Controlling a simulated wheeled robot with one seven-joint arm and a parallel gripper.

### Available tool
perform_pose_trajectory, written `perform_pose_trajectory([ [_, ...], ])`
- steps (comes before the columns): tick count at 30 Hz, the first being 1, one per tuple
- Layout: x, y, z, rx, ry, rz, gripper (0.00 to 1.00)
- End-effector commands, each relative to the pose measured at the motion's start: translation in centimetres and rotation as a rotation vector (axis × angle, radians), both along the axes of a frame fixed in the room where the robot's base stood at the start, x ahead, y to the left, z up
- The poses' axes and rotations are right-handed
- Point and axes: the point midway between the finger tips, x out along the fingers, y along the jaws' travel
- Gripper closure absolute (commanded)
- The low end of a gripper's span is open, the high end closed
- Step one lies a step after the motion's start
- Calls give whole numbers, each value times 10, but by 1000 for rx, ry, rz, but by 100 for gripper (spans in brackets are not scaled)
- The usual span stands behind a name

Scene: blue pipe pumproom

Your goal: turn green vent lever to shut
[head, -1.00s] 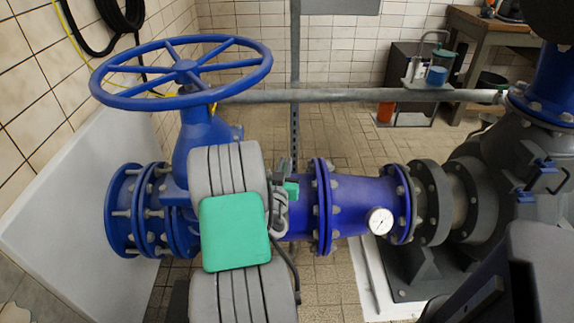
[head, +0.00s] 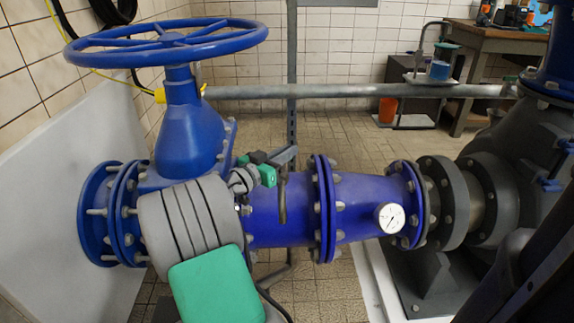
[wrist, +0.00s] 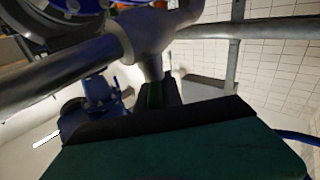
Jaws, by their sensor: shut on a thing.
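The green vent lever (wrist: 155,95) shows in the wrist view as a small dark green piece below a grey pipe fitting (wrist: 140,40). My gripper (wrist: 165,108) is shut on it, its black jaws just above the dark green gripper body at the bottom. In the head view my gripper (head: 264,160) is at the top of the blue pipe, beside the small grey vent pipe (head: 283,195). The lever is mostly hidden there by my wrist and jaws, and I cannot tell its exact angle.
A large blue handwheel valve (head: 165,42) stands at left, beside my arm. The blue pipe (head: 360,200) carries a white gauge (head: 390,217) and runs to a dark pump at right. A grey horizontal pipe (head: 350,90) crosses behind.

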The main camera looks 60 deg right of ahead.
Motion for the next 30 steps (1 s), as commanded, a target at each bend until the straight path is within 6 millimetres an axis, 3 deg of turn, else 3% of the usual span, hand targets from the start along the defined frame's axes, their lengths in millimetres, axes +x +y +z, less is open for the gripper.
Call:
perform_pose_trajectory([
  [9,-5,1,-3,-1,13,-120,100],
  [23,-7,1,-1,-1,15,-138,100],
  [24,-7,1,-1,-1,15,-138,87],
  [30,-5,2,-1,-2,14,-132,70],
])
